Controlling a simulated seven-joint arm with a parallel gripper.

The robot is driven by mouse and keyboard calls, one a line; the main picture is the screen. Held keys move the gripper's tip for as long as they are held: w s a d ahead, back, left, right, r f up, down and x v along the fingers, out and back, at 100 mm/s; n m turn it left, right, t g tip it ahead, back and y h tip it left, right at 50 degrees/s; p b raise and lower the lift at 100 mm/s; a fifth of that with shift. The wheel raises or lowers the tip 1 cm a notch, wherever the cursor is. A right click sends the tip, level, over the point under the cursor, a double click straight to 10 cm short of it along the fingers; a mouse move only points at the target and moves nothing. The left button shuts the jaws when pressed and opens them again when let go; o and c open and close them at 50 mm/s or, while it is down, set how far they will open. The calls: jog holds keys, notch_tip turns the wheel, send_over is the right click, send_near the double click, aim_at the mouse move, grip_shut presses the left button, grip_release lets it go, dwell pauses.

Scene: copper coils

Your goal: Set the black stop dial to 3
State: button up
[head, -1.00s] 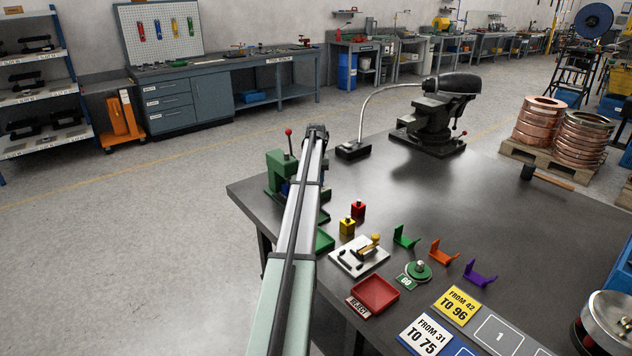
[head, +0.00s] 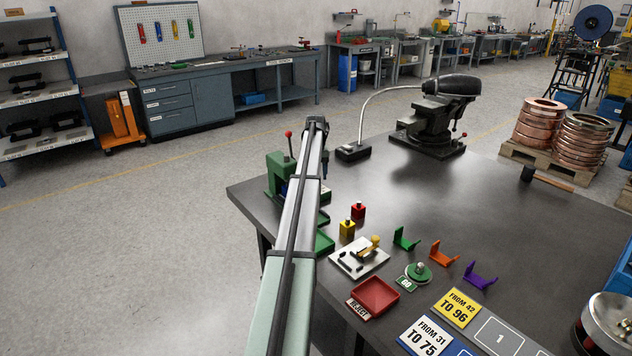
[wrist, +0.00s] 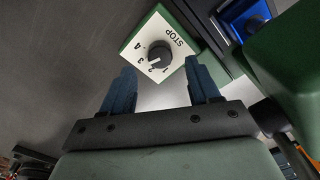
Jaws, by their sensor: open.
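The black stop dial (wrist: 160,54) shows in the wrist view as a round knob on a white plate (wrist: 178,40) marked STOP and 1 to 4. Its white pointer line aims down-left, around the 2 to 3 side; I cannot tell exactly which mark it meets. My gripper (wrist: 160,68) is open, with one blue finger to the left and one to the right below the dial in the picture. The fingers look apart from the knob and hold nothing. In the head view my arm hides the dial and the fingers.
The green press (head: 277,172) with a red-knobbed lever stands at the bench's left edge. Its green body (wrist: 285,60) and a blue part (wrist: 243,18) lie right of the dial in the wrist view. Yellow (head: 347,229) and red (head: 358,210) blocks stand nearby on the dark bench (head: 480,195).

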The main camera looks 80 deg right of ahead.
notch_tip(320, 180, up, 10)
jog(key=shift+f, duration=0.15)
jog(key=shift+a, duration=0.1)
dwell(0.6)
